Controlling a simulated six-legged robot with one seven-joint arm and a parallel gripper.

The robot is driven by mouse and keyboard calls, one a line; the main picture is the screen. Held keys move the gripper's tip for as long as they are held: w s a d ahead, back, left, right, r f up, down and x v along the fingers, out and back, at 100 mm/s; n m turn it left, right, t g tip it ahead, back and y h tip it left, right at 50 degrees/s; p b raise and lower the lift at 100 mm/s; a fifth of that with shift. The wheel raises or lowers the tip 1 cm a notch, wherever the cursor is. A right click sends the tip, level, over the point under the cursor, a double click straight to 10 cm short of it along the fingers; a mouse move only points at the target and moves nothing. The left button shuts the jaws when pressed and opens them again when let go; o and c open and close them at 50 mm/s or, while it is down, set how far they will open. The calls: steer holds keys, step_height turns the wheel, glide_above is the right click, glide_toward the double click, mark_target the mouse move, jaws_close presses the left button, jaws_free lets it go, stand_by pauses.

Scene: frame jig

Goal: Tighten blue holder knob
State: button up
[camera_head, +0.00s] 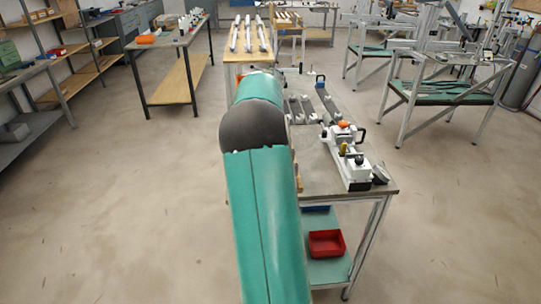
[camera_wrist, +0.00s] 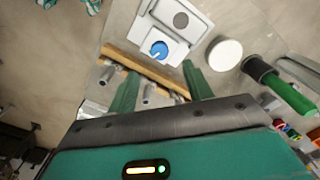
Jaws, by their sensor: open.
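The blue knob (camera_wrist: 159,49) sits on a white holder block (camera_wrist: 176,30) in the wrist view, with a light pointer-like mark on it. My gripper (camera_wrist: 161,72) is open, its two green fingers spread wide on either side of the knob's line. The knob appears beyond the fingertips, and nothing is between the fingers that they grip. I cannot tell whether the fingers touch anything. In the head view my green arm hides the gripper. A small blue part (camera_head: 320,78) shows at the table's far end; I cannot tell if it is the same knob.
A wooden strip (camera_wrist: 146,70) crosses beside the holder. A white round piece (camera_wrist: 224,54) and a green-handled tool (camera_wrist: 287,93) lie to the right. A clamp unit with an orange knob (camera_head: 343,124) stands on the table (camera_head: 316,166). A red bin (camera_head: 326,243) is on the lower shelf.

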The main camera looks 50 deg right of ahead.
step_height(320, 180, up, 6)
stand_by(0.7)
steer(key=a+r+n+t, duration=0.1)
steer(key=a+r+n, duration=0.2)
steer(key=a, duration=0.7)
steer(key=a+r+n+t, duration=0.1)
steer(key=a+r+n, duration=0.15)
steer(key=a, duration=0.65)
steer(key=a+r+n+t, duration=0.1)
steer(key=a+r+n, duration=0.25)
steer(key=a, duration=0.65)
steer(key=s+a+f+n+t, duration=0.1)
steer(key=s+a+f+n, duration=0.2)
steer(key=s+a, duration=0.4)
steer(key=s+a+f+n+t, duration=0.1)
steer(key=s+a+f+n, duration=0.3)
steer(key=a, duration=0.9)
steer(key=s+n, duration=0.2)
steer(key=s, duration=0.1)
steer(key=shift+n+t, duration=0.3)
